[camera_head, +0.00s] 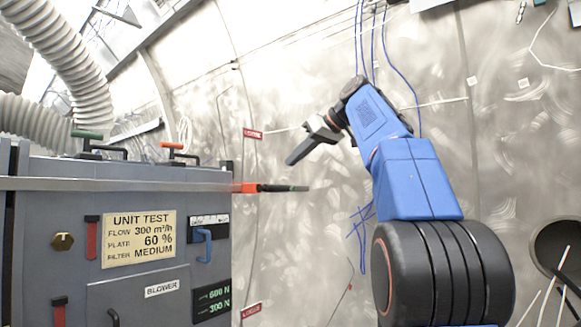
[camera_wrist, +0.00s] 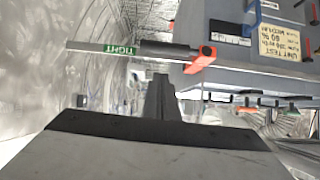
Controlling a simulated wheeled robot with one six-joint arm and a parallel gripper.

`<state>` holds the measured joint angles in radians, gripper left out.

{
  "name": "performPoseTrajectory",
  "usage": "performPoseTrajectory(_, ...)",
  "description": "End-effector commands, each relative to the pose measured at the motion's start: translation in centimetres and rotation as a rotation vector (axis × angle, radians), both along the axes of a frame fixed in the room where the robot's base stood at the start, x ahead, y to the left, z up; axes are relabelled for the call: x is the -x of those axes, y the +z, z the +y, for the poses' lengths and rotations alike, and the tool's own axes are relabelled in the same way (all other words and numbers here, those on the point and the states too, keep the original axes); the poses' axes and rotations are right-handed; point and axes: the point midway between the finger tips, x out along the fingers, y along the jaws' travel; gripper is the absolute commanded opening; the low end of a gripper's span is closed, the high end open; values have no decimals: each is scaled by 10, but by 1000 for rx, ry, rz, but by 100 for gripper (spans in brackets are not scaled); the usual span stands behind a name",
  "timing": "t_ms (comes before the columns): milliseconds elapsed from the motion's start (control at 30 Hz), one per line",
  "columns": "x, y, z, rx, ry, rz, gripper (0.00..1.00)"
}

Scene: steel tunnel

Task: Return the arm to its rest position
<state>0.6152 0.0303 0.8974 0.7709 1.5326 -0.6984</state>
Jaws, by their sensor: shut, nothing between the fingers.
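My arm (camera_head: 408,165), blue with a black lower joint, is raised to the right of the grey test unit in the head view. My gripper (camera_head: 293,160) points left and down in front of the metal wall. It is shut and empty, and also shows in the wrist view (camera_wrist: 160,82). A dark rod with a red end (camera_head: 270,188) sticks out from the unit's right edge, a little below and left of the gripper in the picture.
The grey test unit (camera_head: 60,225) fills the lower left, with handles on top and a "UNIT TEST" plate (camera_head: 139,239). Ribbed hoses (camera_head: 68,60) hang at the upper left. Blue cables (camera_head: 373,45) run down the wall behind the arm. A round opening (camera_head: 556,245) is at right.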

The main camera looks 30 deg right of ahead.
Motion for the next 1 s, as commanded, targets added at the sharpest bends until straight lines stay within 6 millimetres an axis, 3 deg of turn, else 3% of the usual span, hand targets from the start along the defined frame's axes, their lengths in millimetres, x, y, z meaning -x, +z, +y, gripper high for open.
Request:
performPoseTrajectory(300,38,27,-15,2,-4,-2,0)
performPoseTrajectory(533,51,36,-19,1,-2,0,0)
performPoseTrajectory(833,52,35,-16,-4,-4,6,0)
performPoseTrajectory(1000,52,13,2,-39,-34,48,0)
